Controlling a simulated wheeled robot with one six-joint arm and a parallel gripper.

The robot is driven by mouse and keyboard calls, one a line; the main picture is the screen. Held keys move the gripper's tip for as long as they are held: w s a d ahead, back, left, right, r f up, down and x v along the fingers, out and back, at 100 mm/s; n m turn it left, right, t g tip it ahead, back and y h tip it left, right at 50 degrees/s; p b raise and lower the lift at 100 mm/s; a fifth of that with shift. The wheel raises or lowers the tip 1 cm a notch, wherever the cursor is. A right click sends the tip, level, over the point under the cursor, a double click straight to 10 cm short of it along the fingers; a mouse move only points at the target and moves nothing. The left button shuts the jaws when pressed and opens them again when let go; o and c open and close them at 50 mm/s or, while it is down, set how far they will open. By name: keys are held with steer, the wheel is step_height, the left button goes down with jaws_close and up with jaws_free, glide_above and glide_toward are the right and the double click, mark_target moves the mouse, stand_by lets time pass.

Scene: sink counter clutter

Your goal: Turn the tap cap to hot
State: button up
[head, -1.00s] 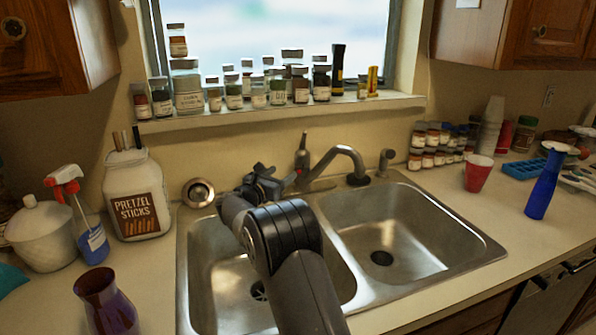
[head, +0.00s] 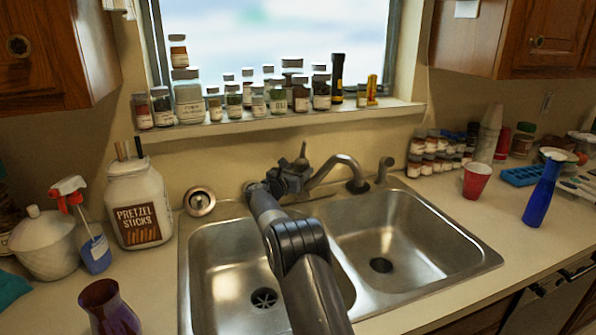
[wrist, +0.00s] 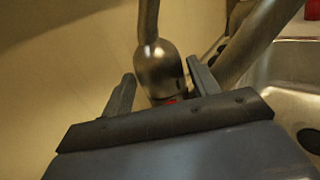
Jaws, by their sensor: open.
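The tap's metal cap (wrist: 160,68), a rounded dome with a thin upright lever, stands between the fingers of my gripper (wrist: 161,78) in the wrist view. One finger is on each side of it, and a small gap shows on the left. A bit of red shows at the cap's base. In the head view, my gripper (head: 291,177) is at the tap behind the sink and hides most of the cap; the lever tip (head: 303,149) sticks up above it. The curved spout (head: 341,160) runs to the right. My gripper is open.
The double sink (head: 410,215) lies below my arm. A pretzel jar (head: 138,203) and a spray bottle (head: 92,240) stand to the left. A spice-lined windowsill (head: 290,121) is above the tap. A red cup (head: 476,181) and blue bottle (head: 541,193) stand right.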

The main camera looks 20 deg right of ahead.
steer(key=shift+c, duration=0.4)
steer(key=c, duration=0.6)
steer(key=p, duration=0.1)
steer(key=g+p, duration=0.1)
steer(key=shift+w+a+r+m+h+p, duration=0.1)
steer(key=shift+w+r+m+h+p, duration=0.05)
steer(key=shift+r+m+h+p, duration=0.2)
steer(key=shift+w+f+m+g+h+p, duration=0.1)
steer(key=shift+m+g+h+p, duration=0.5)
steer(key=shift+p, duration=0.3)
steer(key=shift+m+g+p, duration=0.25)
steer(key=shift+g+p, duration=0.15)
steer(key=shift+g, duration=0.1)
steer(key=shift+a+f+g+h+p, duration=0.1)
steer(key=shift+g+h+p, duration=0.15)
steer(key=shift+g+p, duration=0.05)
steer(key=o, duration=0.7)
steer(key=shift+f, duration=0.1)
